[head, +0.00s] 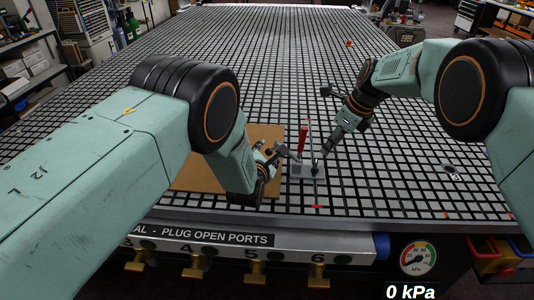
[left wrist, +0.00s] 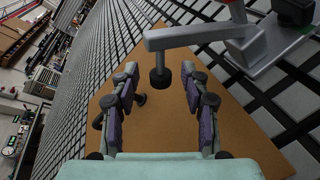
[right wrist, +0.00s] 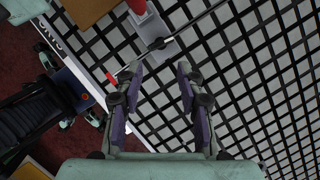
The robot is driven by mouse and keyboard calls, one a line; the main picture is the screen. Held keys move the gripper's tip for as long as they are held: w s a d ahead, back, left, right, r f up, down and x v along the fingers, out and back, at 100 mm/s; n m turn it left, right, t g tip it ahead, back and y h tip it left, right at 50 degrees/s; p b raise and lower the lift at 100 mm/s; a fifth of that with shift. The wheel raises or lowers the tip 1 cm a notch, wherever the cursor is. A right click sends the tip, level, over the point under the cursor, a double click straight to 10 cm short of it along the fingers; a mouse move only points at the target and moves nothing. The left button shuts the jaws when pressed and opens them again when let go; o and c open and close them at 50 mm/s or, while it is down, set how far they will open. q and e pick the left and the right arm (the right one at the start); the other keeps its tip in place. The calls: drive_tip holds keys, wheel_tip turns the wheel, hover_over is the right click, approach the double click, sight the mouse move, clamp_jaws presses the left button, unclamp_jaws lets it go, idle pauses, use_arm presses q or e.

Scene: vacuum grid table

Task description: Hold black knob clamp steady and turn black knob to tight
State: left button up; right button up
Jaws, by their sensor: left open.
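The clamp has a grey base plate (head: 302,172), an upright red handle (head: 303,138) and a grey arm reaching left over a brown board. A black knob (head: 316,170) sits on the base's right side; it shows in the right wrist view (right wrist: 157,43) and at the top right of the left wrist view (left wrist: 293,12). My left gripper (head: 280,154) is open beside the clamp. In the left wrist view, the clamp arm's black tip (left wrist: 160,77) appears between its fingers, apart from both. My right gripper (right wrist: 158,72) is open and empty, short of the knob.
The brown board (left wrist: 200,118) lies flat on the gridded table (head: 250,60). A rail with brass valves (head: 255,270) and a gauge (head: 418,258) reading 0 kPa runs along the front. A small metal part (head: 451,170) lies right. The grid behind the clamp is mostly clear.

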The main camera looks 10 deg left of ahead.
use_arm(q)
drive_tip(key=shift+w+d, duration=0.1)
drive_tip(key=shift+w, duration=0.05)
drive_tip(key=shift+w+f, duration=0.1)
drive_tip(key=shift+f, duration=0.05)
drive_tip(key=shift+c, duration=1.1)
drive_tip(key=c, duration=0.4)
clamp_jaws()
